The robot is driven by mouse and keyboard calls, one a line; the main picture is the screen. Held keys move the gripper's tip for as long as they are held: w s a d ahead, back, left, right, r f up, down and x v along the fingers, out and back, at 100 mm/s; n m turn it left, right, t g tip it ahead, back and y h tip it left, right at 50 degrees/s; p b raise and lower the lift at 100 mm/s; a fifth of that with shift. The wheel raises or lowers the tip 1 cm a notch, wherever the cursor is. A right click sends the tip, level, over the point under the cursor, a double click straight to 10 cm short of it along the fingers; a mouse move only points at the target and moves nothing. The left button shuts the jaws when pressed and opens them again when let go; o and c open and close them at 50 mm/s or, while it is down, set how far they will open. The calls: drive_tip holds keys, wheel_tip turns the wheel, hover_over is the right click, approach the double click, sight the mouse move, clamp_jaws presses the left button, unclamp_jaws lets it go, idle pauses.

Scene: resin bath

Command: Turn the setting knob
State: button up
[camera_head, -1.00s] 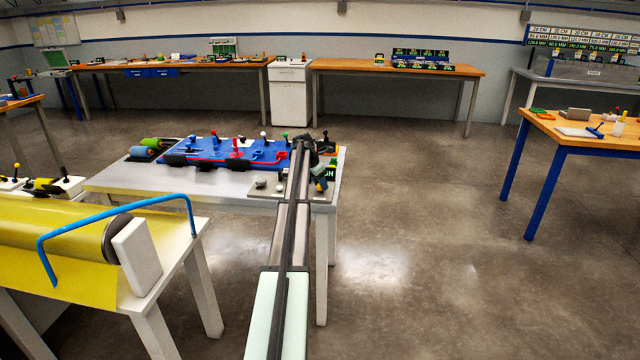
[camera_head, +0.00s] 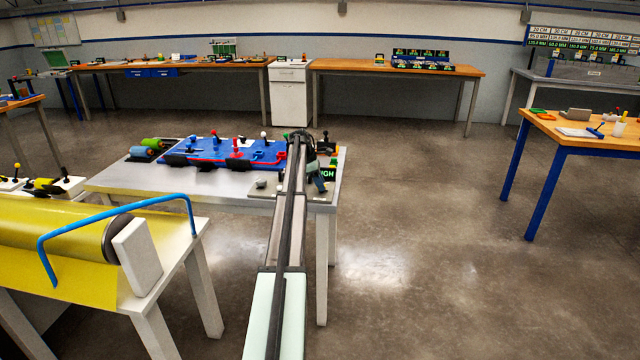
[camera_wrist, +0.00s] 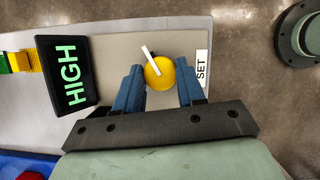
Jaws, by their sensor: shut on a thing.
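The setting knob (camera_wrist: 160,73) is a round yellow knob with a white pointer bar, seen in the wrist view on a beige panel (camera_wrist: 112,44). The pointer is tilted toward the upper left there. My gripper (camera_wrist: 160,84) has its two blue fingers on either side of the knob and is shut on it. A black sign reading HIGH (camera_wrist: 72,64) stands left of the knob. A white SET label (camera_wrist: 202,68) is to its right. In the head view my gripper (camera_head: 320,180) is at the table's right end, and my arm hides the knob.
A blue board (camera_head: 215,152) with several levers and red parts lies on the grey table (camera_head: 130,180), left of my arm. Green and blue rollers are at its left end. Yellow sheet material (camera_head: 60,240) with a blue handle is at front left. The floor to the right is open.

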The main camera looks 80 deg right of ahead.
drive_tip(key=m, duration=0.2)
drive_tip(key=m+y, duration=0.2)
drive_tip(key=m, duration=0.1)
drive_tip(key=shift+d+m, duration=0.3)
drive_tip(key=m, duration=0.2)
drive_tip(key=m+t+y, duration=0.1)
drive_tip(key=m, duration=0.1)
drive_tip(key=shift+s+m+y, duration=0.1)
drive_tip(key=shift+m+y, duration=0.2)
drive_tip(key=shift+m, duration=0.1)
drive_tip(key=o, duration=1)
drive_tip(key=shift+o, duration=0.2)
drive_tip(key=v, duration=0.7)
drive_tip(key=shift+r, duration=0.25)
drive_tip(key=shift+d, duration=0.1)
